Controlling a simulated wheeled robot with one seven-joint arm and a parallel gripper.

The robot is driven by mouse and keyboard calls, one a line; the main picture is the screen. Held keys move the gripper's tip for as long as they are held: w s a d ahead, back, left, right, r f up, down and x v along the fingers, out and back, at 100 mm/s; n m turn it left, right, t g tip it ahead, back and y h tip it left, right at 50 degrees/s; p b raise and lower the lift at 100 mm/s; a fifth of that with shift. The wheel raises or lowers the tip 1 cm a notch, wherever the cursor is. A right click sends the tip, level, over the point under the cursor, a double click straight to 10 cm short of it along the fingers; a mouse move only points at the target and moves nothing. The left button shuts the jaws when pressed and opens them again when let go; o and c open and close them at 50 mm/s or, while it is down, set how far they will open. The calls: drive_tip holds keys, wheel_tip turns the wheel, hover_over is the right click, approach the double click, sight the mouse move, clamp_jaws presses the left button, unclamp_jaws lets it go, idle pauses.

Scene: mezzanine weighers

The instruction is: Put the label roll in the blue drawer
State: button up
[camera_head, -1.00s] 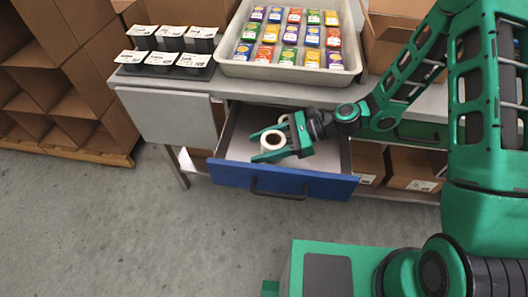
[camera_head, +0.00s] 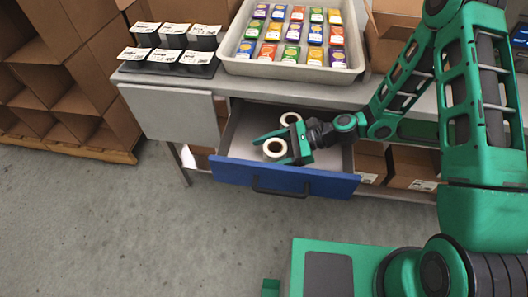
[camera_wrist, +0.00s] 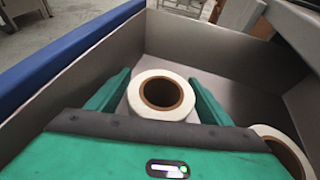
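The blue-fronted drawer (camera_head: 225,172) is pulled out under the counter; its blue front panel also shows in the wrist view (camera_wrist: 60,58). My gripper is low inside the drawer. A second white roll (camera_head: 290,118) lies farther back in the drawer, partly hidden in the wrist view (camera_wrist: 275,135).
A grey tray (camera_head: 290,72) of small colourful boxes stands on the counter (camera_head: 240,87). Dark bins with white labels (camera_head: 165,58) stand to its left. Cardboard boxes (camera_head: 410,167) sit on the lower shelf at right. The floor before the drawer is clear.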

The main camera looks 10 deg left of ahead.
drive_tip(key=shift+d+r, duration=0.1)
drive_tip(key=shift+r, duration=0.05)
drive_tip(key=v, duration=0.7)
drive_tip(key=shift+d, duration=0.15)
drive_tip(key=shift+r, duration=0.1)
idle(0.3)
